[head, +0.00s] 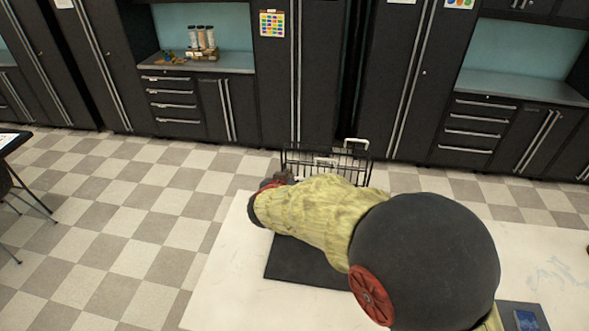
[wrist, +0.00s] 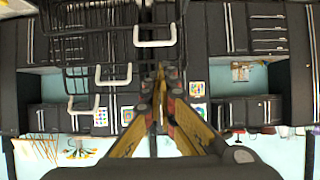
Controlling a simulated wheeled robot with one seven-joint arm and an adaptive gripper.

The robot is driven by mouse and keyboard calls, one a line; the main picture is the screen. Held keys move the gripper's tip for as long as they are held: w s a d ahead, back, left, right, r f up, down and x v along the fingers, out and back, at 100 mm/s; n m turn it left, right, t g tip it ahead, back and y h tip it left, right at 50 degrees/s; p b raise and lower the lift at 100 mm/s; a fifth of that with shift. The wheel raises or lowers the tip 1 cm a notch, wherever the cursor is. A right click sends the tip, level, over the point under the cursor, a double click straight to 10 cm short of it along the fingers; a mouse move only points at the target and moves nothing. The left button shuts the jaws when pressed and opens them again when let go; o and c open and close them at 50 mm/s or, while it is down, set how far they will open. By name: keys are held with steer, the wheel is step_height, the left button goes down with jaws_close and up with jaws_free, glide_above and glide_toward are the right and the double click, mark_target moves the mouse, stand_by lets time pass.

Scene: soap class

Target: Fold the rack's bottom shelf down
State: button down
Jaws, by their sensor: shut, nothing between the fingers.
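The rack (head: 300,156) is a black wire frame with white handle-like pieces, standing beyond the far edge of the white table in the head view. My arm hides its lower part. In the wrist view, which looks upside down, the rack (wrist: 95,18) fills the upper left, with several wire tiers and white U-shaped pieces. I cannot tell which tier is the bottom shelf or how it is tilted. My gripper (wrist: 160,75) is shut and empty, its fingertips together just beside the rack's wires. Whether it touches them is unclear. In the head view my gripper is mostly hidden behind my arm.
The white table (head: 225,290) lies under my arm, with a dark mat (head: 290,265) on it and a blue item (head: 526,320) at lower right. Black cabinets (head: 300,70) line the back wall.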

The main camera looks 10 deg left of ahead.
steer(key=x, duration=1)
steer(key=shift+a+f, duration=0.15)
